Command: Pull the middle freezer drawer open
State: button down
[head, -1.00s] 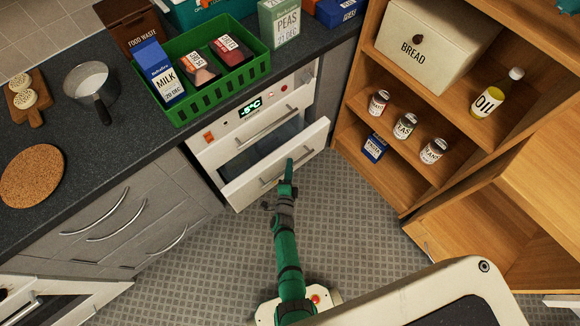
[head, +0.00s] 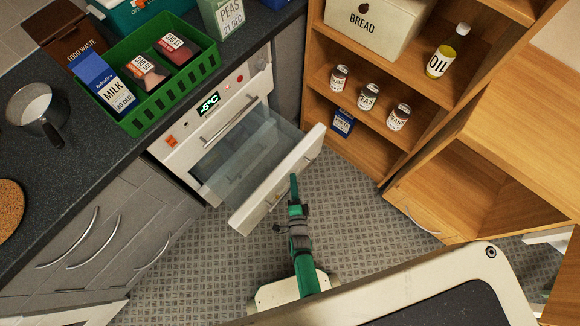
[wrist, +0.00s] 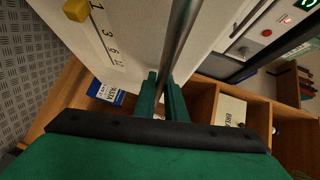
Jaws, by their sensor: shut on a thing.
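The freezer (head: 175,150) is a white unit under the counter with a green display. Its white-fronted drawer (head: 247,210) is pulled well out, and its clear, see-through sides (head: 235,165) show behind the front. A further handle shows on the front above it. My gripper (head: 294,182) reaches up from the floor side to the front of the open drawer. In the wrist view, my green fingers (wrist: 163,95) are shut around the metal bar handle (wrist: 183,30). The drawer front (wrist: 130,35) there carries the numbers 1, 3, 6, 12 and a yellow slider (wrist: 76,10).
A wooden shelf (head: 385,75) with cans, oil and a bread bin stands to the right of the drawer. An open wooden cabinet (head: 470,185) is further right. A green basket (head: 145,115) sits on the counter. The tiled floor around my arm is clear.

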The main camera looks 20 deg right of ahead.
jog(key=s+d, duration=0.6)
jog(key=s, duration=0.3)
jog(key=shift+s, duration=0.3)
jog(key=shift+s+d, duration=0.1)
jog(key=shift+d, duration=0.05)
jog(key=c, duration=1.9)
grip_release()
jog(key=shift+o, duration=0.4)
jog(key=v, duration=1)
jog(key=shift+s, duration=0.25)
